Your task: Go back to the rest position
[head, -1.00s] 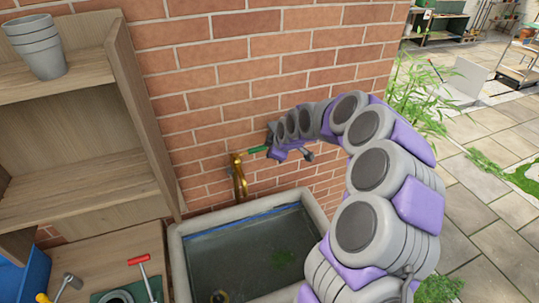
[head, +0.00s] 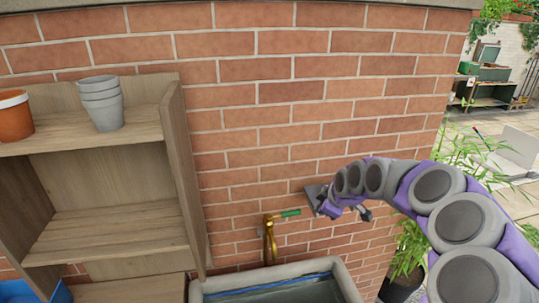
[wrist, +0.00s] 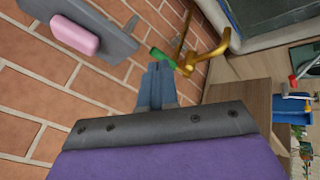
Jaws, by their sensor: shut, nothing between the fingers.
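My gripper (head: 317,203) is at the end of my grey and purple arm, close to the brick wall and just right of the tap (head: 270,240). The tap is brass with a green handle (head: 291,213). In the wrist view my gripper's two blue-grey fingers (wrist: 158,70) are together and hold nothing. Their tips appear near the green handle (wrist: 160,57) in that picture. I cannot tell the exact gap, but no grip on the handle shows. The sink (head: 225,287) below the tap is partly cut off by the picture's bottom edge.
A wooden shelf (head: 110,232) stands left of the sink, with grey pots (head: 101,105) and an orange pot (head: 14,118). A pink block (wrist: 75,35) sits on a grey plate (wrist: 118,43) by the wall. A leafy plant (head: 462,165) is at right.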

